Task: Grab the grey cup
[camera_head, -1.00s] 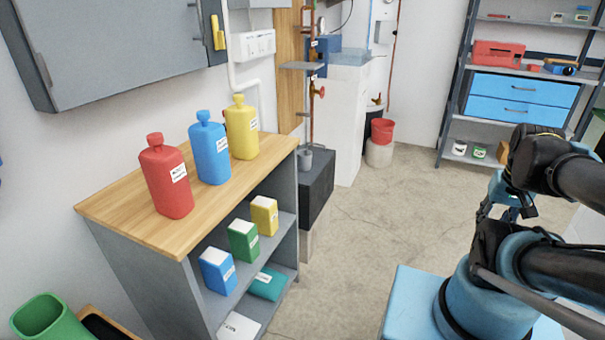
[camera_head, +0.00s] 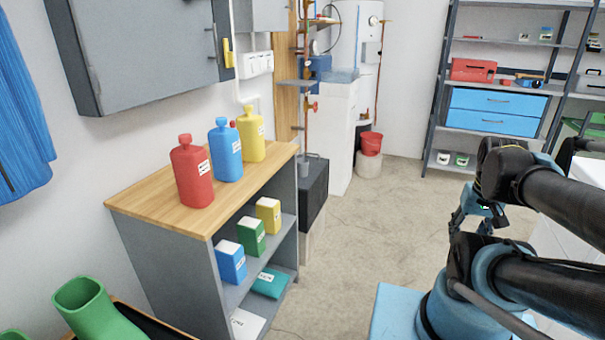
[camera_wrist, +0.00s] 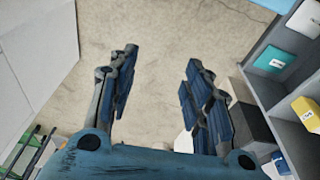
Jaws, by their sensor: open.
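A small grey cup (camera_head: 303,168) stands on the dark block (camera_head: 313,190) just beyond the far end of the wooden-topped bench. It is small in the head view, so its details are unclear. My gripper (camera_head: 466,212) is at the right of the head view, well apart from the cup. In the wrist view my gripper (camera_wrist: 161,62) has its two fingers spread with only bare floor between them. The cup does not show in the wrist view.
The bench (camera_head: 150,201) bears red (camera_head: 192,178), blue (camera_head: 226,155) and yellow (camera_head: 251,140) bottles. Its lower shelves hold boxes. A red bucket (camera_head: 371,144) and a metal shelf unit (camera_head: 437,100) stand at the back. Floor (camera_head: 350,235) between bench and arm is clear.

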